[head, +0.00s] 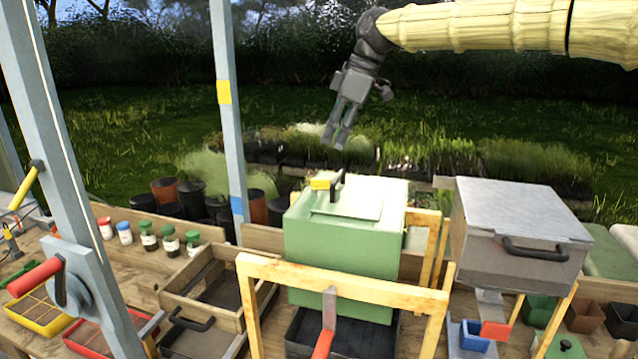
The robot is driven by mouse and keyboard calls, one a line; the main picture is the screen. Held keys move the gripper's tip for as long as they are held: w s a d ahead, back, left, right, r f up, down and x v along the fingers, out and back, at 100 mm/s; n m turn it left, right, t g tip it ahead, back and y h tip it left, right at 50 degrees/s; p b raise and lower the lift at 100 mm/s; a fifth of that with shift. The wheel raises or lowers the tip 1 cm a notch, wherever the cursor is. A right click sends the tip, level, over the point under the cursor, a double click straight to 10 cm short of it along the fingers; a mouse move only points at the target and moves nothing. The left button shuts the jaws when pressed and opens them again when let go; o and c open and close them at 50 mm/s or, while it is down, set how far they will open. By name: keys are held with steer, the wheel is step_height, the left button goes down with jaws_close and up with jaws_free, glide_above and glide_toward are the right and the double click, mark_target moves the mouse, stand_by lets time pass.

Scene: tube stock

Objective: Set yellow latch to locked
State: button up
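A small yellow block (322,183) with a black bent bar beside it sits on top of the green box (345,240), near its back edge. It looks like a latch, but its locked or unlocked state cannot be told. A yellow-handled lever (25,190) also stands at the far left. My gripper (335,142) hangs tilted down above and behind the green box's top. It appears apart from the yellow block. Its two fingers show a narrow gap with nothing visible between them.
A wooden frame (345,284) with a red-handled lever (324,340) stands before the green box. A grey box (520,235) is at right. Wooden drawers (215,295) and jars (148,236) are at left. Grey posts (228,120) rise at left.

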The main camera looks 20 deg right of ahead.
mark_target(316, 179)
steer(key=shift+s+a, duration=0.1)
steer(key=shift+s, duration=0.05)
steer(key=p+x, duration=0.4)
steer(key=x, duration=0.6)
steer(key=shift+a+f+p, duration=0.15)
steer(key=shift+f+p, duration=0.15)
steer(key=shift+c, duration=0.4)
jaws_close()
